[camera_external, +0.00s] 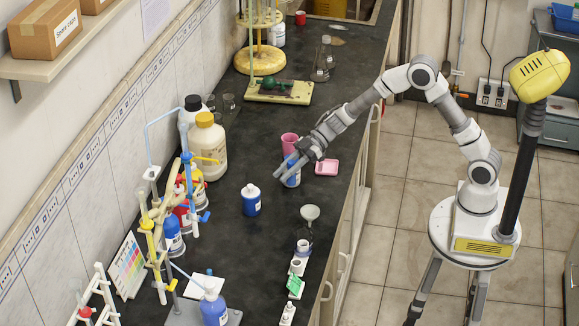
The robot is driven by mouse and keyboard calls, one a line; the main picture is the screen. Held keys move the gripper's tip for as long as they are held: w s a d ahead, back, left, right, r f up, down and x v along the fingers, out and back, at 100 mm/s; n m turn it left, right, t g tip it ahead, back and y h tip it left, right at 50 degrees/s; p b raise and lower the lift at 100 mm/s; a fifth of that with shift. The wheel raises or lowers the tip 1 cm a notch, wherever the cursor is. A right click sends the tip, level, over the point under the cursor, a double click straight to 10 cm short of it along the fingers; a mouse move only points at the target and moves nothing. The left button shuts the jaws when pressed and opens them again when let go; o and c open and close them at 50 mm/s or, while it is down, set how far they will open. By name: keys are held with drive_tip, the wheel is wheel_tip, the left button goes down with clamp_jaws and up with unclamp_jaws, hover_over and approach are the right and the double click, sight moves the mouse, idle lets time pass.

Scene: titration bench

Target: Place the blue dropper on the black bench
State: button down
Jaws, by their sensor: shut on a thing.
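My gripper (287,167) is over the black bench (272,243), near its right edge. It is shut on a small blue bottle-like thing with a pale label, which I take to be the blue dropper (293,181). The fingers and wrist hide its top and part of its side. It looks upright; I cannot tell whether its base touches the bench. A blue bottle with a white cap (251,205) stands upright on the bench to the left, apart from my gripper.
A pink cup (289,141) stands just behind my gripper, and a pink tray (328,167) lies to its right. A funnel (310,213) and small containers line the front right edge. Bottles and stands crowd the left. Bare bench lies around the white-capped bottle.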

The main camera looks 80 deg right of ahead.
drive_tip(key=shift+w+a+f+b, duration=0.35)
drive_tip(key=shift+a+f+b, duration=0.35)
drive_tip(key=shift+a+f, duration=1.15)
drive_tip(key=shift+w+a+f+b, duration=0.4)
drive_tip(key=shift+a+f+b, duration=0.35)
drive_tip(key=shift+a+f, duration=1.1)
drive_tip(key=shift+w+a+f+b, duration=0.35)
drive_tip(key=shift+a+f+b, duration=0.35)
drive_tip(key=shift+a+f, duration=1.15)
drive_tip(key=shift+a, duration=0.1)
drive_tip(key=shift+f, duration=0.1)
drive_tip(key=c, duration=0.7)
unclamp_jaws()
drive_tip(key=shift+r, duration=0.2)
